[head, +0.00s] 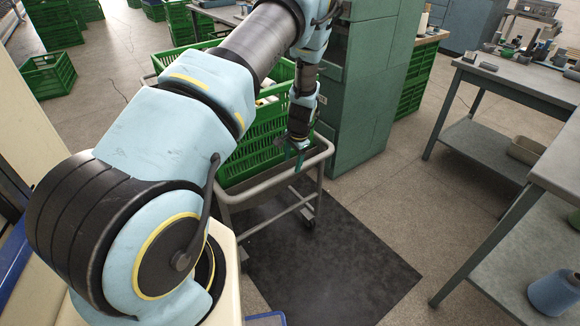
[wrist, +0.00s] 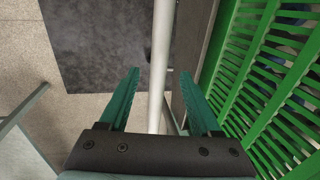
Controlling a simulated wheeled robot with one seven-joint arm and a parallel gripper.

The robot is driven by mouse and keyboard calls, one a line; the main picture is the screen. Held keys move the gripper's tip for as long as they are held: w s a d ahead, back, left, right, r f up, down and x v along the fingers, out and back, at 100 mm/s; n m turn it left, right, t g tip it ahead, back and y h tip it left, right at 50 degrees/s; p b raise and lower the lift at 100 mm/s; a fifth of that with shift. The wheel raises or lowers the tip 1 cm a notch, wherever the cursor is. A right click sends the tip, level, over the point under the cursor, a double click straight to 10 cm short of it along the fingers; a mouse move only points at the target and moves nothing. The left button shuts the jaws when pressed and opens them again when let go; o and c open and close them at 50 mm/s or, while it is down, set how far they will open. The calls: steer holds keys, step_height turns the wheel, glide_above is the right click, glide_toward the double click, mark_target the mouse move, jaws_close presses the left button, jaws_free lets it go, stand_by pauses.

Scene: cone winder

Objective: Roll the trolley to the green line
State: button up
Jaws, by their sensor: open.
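The trolley (head: 293,167) has a grey tube frame and carries a green slatted crate (head: 250,150) with pale items inside. It stands at the left end of a dark floor mat (head: 320,262). My gripper (head: 295,158) is over the trolley's near right rail. In the wrist view my gripper (wrist: 155,100) is open, with a teal finger on each side of the pale rail (wrist: 159,65). I cannot tell whether either finger touches it. The crate (wrist: 262,75) is to the right of the fingers. I see no green line in either view.
A green cabinet (head: 365,90) stands close behind the trolley. Stacked green crates (head: 50,75) are at the back left. The mat and the floor to its right are clear.

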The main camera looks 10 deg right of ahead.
mark_target(291, 170)
steer(key=shift+w+a+f+p, duration=0.1)
steer(key=shift+w+f+p, duration=0.1)
steer(key=shift+f, duration=1)
steer(key=shift+w+a+f+p, duration=0.1)
steer(key=shift+w+f+p, duration=0.1)
steer(key=shift+f, duration=0.95)
steer(key=shift+c, duration=0.3)
jaws_close()
